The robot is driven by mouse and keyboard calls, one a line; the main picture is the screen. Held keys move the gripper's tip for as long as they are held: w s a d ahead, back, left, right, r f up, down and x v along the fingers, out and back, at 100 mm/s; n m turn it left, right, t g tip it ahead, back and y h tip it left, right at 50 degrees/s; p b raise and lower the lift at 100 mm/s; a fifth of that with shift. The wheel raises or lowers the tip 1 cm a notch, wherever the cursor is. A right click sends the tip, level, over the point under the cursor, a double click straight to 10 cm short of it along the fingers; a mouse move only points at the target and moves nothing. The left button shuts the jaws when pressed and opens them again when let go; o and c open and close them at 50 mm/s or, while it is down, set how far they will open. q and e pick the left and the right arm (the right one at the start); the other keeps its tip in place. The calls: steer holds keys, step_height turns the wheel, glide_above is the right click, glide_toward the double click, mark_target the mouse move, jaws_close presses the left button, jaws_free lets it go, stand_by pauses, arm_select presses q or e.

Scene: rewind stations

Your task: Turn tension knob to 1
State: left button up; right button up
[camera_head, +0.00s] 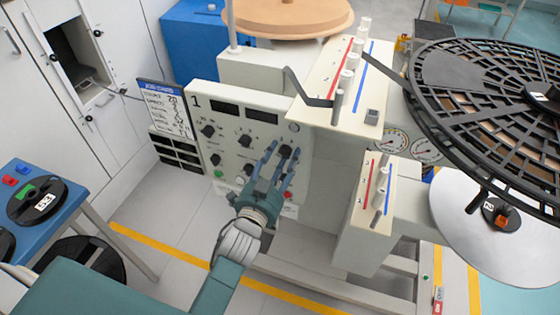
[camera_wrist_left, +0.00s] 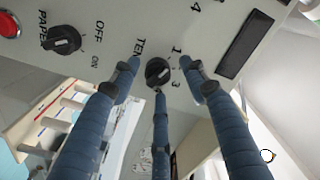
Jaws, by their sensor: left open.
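The tension knob (camera_wrist_left: 157,70) is a small black dial on the cream control panel, with "TEN", "1" and "3" printed around it in the left wrist view. I cannot clearly tell which mark its pointer faces. In the head view the knob (camera_head: 285,151) sits on the panel's right side. My left gripper (camera_head: 282,154) has blue fingers and reaches up to the panel in front of it. In the left wrist view the gripper (camera_wrist_left: 162,76) is open, with its fingers spread around the knob; I see no clear grip. My right gripper is not in view.
The panel (camera_head: 228,174) carries several other black knobs, dark displays and a green button (camera_head: 218,173). A black "PAPER" OFF/ON knob (camera_wrist_left: 64,40) is beside the tension knob. A printed chart (camera_head: 165,108) stands left of the panel. A large black reel (camera_head: 480,75) is at right.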

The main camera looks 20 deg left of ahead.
arm_select(q)
steer(key=s, duration=1.2)
steer(key=shift+a, duration=0.2)
